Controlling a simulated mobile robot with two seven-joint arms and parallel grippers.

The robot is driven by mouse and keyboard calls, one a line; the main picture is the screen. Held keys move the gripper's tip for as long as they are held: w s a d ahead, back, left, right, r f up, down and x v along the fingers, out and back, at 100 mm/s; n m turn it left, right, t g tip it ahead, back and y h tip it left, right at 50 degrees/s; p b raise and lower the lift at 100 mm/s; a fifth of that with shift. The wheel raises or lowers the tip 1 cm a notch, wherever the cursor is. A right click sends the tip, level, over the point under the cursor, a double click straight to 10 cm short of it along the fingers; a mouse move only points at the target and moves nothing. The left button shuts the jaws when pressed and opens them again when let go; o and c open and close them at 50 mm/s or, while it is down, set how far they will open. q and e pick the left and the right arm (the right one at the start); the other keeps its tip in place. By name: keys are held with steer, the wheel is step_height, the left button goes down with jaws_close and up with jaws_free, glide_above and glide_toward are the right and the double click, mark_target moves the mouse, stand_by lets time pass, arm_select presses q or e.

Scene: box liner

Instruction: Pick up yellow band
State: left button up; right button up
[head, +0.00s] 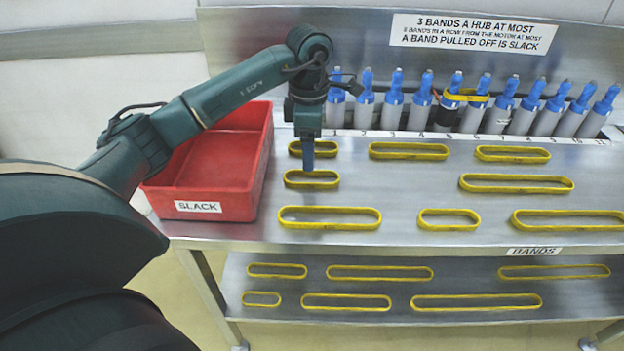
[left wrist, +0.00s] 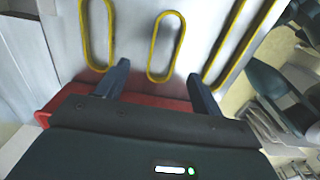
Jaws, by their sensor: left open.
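Several yellow bands lie flat on the steel bench top. A small yellow band (head: 296,186) lies below my left gripper (head: 307,167), and another small band (head: 294,150) lies just behind it. A longer band (head: 330,225) lies in front. In the left wrist view my left gripper (left wrist: 159,70) is open and empty. A small band (left wrist: 151,50) lies beyond and between its fingertips, with longer-looking bands on both sides. I cannot tell the fingers' exact height above the bench. My right gripper is not in view.
A red SLACK bin (head: 212,172) stands left of the bands. A row of blue-topped grey hubs (head: 392,105) lines the back, with a yellow band (head: 466,97) around two of them. A lower shelf (head: 300,328) holds more bands. A sign (head: 472,34) hangs behind.

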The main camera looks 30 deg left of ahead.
mark_target(309, 181)
arm_select(q)
steer(key=shift+s+f, duration=0.15)
steer(key=shift+f, duration=1.4)
steer(key=shift+s+f, duration=0.15)
steer(key=shift+f, duration=1.35)
steer(key=shift+c, duration=0.2)
steer(key=c, duration=1)
step_height(309, 181, up, 10)
